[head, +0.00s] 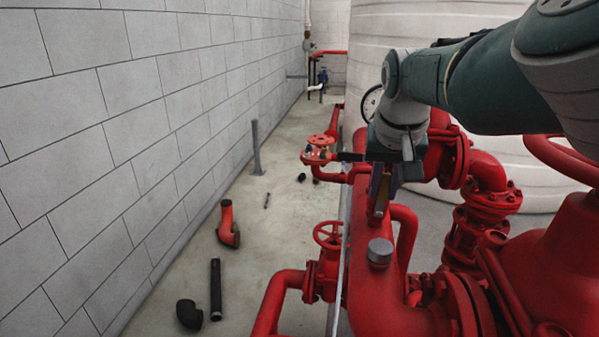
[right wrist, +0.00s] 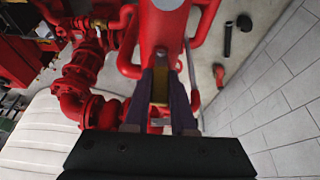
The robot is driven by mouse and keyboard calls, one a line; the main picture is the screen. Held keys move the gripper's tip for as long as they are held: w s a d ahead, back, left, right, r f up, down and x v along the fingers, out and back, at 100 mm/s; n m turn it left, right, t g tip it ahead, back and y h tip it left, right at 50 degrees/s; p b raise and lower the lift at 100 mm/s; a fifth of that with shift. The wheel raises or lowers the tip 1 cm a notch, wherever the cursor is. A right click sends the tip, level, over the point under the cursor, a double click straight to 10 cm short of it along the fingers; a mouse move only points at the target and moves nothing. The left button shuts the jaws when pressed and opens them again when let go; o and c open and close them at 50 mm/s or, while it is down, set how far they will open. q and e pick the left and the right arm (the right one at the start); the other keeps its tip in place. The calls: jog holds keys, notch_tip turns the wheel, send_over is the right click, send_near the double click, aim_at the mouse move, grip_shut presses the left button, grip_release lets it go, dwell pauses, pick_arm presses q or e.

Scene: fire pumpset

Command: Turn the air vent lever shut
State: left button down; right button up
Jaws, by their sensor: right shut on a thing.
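My right gripper (head: 379,203) reaches down over the top of the large red pipe (head: 385,300). In the right wrist view its two dark fingers (right wrist: 163,75) are closed around a small yellow-brown piece (right wrist: 160,88), which I take to be the air vent lever. The fingers hide most of it, so its angle and the vent body cannot be made out. My left gripper is not in view.
A grey cap (head: 380,252) stands on the red pipe just in front of the gripper. Red handwheels (head: 328,235) and flanged pipes crowd around. A block wall (head: 90,130) is at left, with loose pipe pieces (head: 215,290) on the floor.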

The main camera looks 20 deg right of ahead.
grip_shut()
dwell(0.8)
jog(key=a+f+g+h+b, duration=0.1)
jog(key=b, duration=0.8)
jog(key=shift+w+a+n+h, duration=0.1)
jog(key=shift+w+n+h, duration=0.2)
jog(key=shift+w+h, duration=0.1)
jog(key=shift+r+b, duration=0.4)
jog(key=shift+b, duration=0.2)
jog(key=o, duration=0.7)
grip_release()
jog(key=shift+c, duration=0.2)
